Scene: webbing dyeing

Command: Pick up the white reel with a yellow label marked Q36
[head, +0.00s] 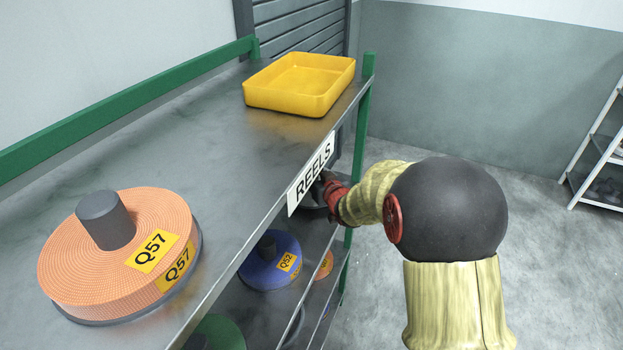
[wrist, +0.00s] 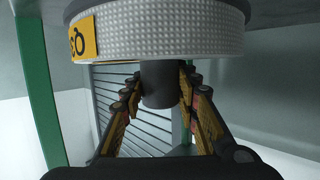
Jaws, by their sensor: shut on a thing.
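The white reel (wrist: 170,42) shows at the top of the wrist view, with a textured white side and a dark flange. Its yellow label (wrist: 82,38) is at the left; a Q shows, but the rest of the code is cut off or hard to read. A dark hub (wrist: 159,86) sticks out from the reel between my fingers. My gripper (wrist: 158,92) is shut on this hub. In the head view my gripper (head: 326,184) reaches in below the REELS sign, and the white reel cannot be made out there.
An orange reel marked Q57 (head: 105,250) and a yellow tray (head: 290,106) stand on the rack's top (head: 215,140). A blue reel marked Q52 (head: 268,268) sits on a lower shelf. Green posts (head: 366,110) edge the rack. The floor (head: 560,270) at right is clear.

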